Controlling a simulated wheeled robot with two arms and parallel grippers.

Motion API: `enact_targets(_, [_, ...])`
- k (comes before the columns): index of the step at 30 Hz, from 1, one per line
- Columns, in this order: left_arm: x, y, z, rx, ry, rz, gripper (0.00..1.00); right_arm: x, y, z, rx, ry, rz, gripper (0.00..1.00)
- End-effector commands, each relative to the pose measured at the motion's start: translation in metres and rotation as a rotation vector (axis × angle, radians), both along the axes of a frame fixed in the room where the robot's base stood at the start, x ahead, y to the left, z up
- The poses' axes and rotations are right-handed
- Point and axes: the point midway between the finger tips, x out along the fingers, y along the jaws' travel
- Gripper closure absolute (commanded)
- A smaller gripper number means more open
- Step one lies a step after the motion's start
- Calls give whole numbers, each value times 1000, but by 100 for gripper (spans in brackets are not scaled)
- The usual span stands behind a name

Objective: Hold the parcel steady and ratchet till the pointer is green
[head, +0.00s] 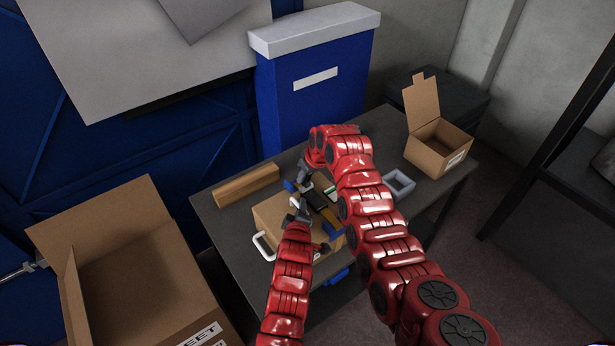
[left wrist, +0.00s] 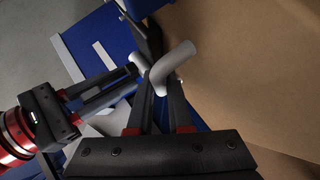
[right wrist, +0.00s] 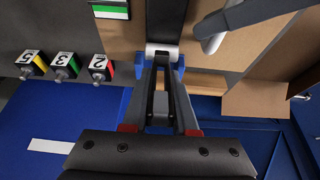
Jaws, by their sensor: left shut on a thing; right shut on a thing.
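The brown parcel (head: 270,212) lies on the grey table with a dark strap (head: 318,201) across its top. My left gripper (head: 298,207) is over the parcel, shut on a pale bent handle (left wrist: 180,60) close to the cardboard. My right gripper (head: 303,177) is at the strap's far end, shut on a grey ratchet lever (right wrist: 160,48) with blue parts on both sides. A white-and-green gauge plate (right wrist: 110,11) shows at the top of the right wrist view. Its pointer cannot be made out. My right arm hides part of the parcel.
A wooden bar (head: 247,185) lies behind the parcel. A grey tray (head: 399,185) and an open carton (head: 431,153) stand at right. A white loop handle (head: 262,246) sticks out at the parcel's left. Numbered tags (right wrist: 65,59) show in the right wrist view.

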Motion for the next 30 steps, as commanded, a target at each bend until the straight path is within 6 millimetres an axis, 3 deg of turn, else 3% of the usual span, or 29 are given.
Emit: enact_targets(30, [0, 1, -1, 2, 3, 2, 100, 0, 1, 2, -62, 93, -8, 100])
